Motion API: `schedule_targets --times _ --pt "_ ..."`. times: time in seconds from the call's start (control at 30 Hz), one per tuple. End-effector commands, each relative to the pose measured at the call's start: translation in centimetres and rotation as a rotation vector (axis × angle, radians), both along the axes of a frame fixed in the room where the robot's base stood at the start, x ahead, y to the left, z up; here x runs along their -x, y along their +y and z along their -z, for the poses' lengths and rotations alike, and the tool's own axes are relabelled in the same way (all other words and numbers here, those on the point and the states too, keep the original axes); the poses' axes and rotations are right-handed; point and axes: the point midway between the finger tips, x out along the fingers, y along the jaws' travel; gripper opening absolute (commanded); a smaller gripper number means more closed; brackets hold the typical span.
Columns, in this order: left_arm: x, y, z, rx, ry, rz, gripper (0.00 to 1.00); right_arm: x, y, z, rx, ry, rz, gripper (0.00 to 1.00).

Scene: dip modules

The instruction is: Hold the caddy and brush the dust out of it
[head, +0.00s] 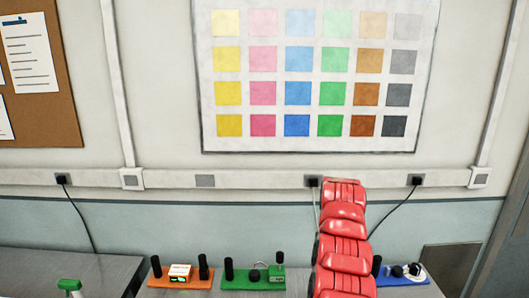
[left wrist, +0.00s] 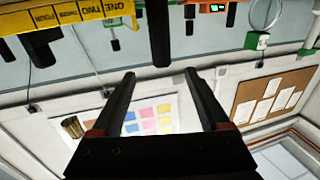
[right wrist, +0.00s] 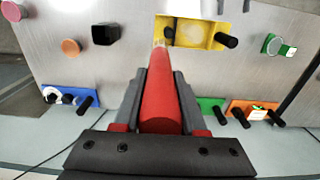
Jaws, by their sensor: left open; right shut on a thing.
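In the right wrist view my right gripper (right wrist: 160,100) is shut on the red handle of a brush (right wrist: 160,112). Its pale tip points at the left end of a yellow open box (right wrist: 208,44), which looks like the caddy. I cannot tell whether the tip touches it. Neither gripper nor the box shows in the head view.
Along the wall stand an orange module (head: 180,276), a green module (head: 252,278) and a blue module (head: 405,274). A black cup (right wrist: 105,34) and round pieces lie on the grey table. A yellow labelled strip (left wrist: 65,14) shows in the left wrist view.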

Motion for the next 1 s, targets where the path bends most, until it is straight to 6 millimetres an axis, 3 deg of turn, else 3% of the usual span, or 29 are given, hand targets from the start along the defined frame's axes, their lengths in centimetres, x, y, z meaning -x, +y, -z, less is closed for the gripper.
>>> schedule_targets --times 0.5,0.7,1.0 --pt "-8.1 2.1 -0.3 -0.001 -0.006 -0.004 0.79 0.0 0.0 0.0 0.000 0.000 0.000 0.00" --pt "-10.0 2.4 -0.2 0.000 -0.005 -0.002 0.79 0.0 0.0 0.0 0.000 0.000 0.000 0.00" --pt "-10.5 2.7 0.0 0.000 -0.001 -0.003 0.79 0.0 0.0 0.0 0.000 0.000 0.000 0.00"
